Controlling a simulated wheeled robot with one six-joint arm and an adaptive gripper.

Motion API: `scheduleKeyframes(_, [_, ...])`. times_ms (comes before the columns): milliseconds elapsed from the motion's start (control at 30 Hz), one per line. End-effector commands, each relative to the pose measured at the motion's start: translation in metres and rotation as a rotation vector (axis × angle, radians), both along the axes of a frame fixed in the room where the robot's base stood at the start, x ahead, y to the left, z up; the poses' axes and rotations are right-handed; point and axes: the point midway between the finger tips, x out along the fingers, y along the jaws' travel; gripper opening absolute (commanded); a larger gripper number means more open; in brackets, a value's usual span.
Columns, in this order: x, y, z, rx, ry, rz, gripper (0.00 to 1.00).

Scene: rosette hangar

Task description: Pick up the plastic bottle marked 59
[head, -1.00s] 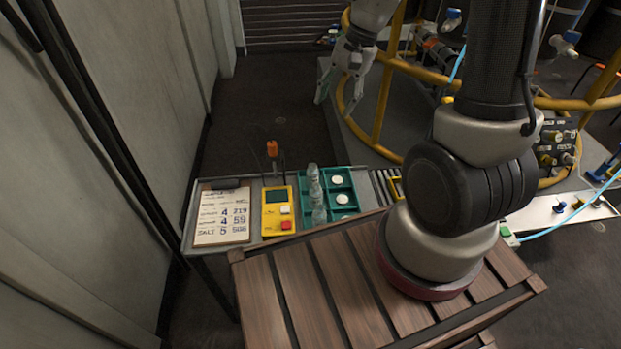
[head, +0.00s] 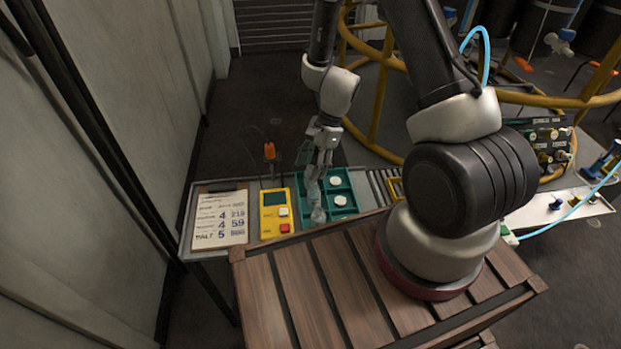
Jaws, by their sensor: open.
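Clear plastic bottles (head: 316,196) stand in a row in the left column of a teal divided tray (head: 352,203). I cannot read a number on any of them, so I cannot tell which is marked 59. My gripper (head: 317,163) is open and points down over the left part of the tray, at the far end of the bottle row. Its fingers overlap the bottles in the picture. I cannot tell whether they touch one or stand around it.
A yellow meter (head: 276,212) and a clipboard with a handwritten sheet (head: 220,219) lie left of the tray. White round pieces (head: 340,200) sit in the tray's right compartments. A yellow tube frame (head: 380,105) stands behind.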

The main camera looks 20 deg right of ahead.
Motion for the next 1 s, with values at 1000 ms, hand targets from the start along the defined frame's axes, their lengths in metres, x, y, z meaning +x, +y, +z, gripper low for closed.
scheduleKeyframes(1000, [-0.0007,0.0048,-0.0037,0.001,-0.002,0.000,0.23])
